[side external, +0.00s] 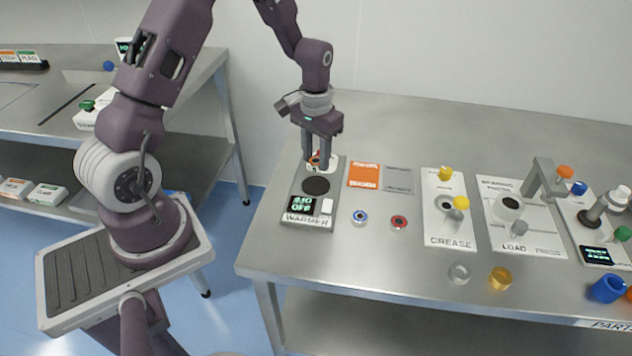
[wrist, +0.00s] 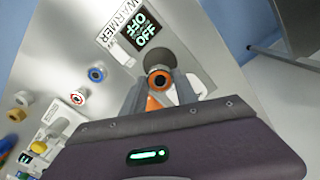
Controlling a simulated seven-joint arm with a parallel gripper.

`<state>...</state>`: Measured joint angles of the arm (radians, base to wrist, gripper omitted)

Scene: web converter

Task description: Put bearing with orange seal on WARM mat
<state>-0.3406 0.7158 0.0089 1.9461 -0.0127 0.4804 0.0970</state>
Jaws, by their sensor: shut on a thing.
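The bearing with the orange seal (side external: 315,160) is between the fingertips of my gripper (side external: 317,164), at the back end of the warmer (side external: 297,190). In the wrist view its orange ring with a dark centre (wrist: 182,74) shows just beyond the fingers. My gripper (wrist: 165,92) is shut on it. The fingers partly hide the bearing, so I cannot tell whether it touches the surface below. An orange mat (side external: 364,176) with printed lettering lies just right of the warmer. Its lettering is too small to read surely, and its surface is empty.
The warmer has a dark round plate (side external: 316,185) and a display reading OFF (side external: 301,206). A grey mat (side external: 398,180) is right of the orange one. A blue-ringed bearing (side external: 360,217) and red-ringed bearing (side external: 399,222) lie in front. The grease station (side external: 450,235) stands farther right.

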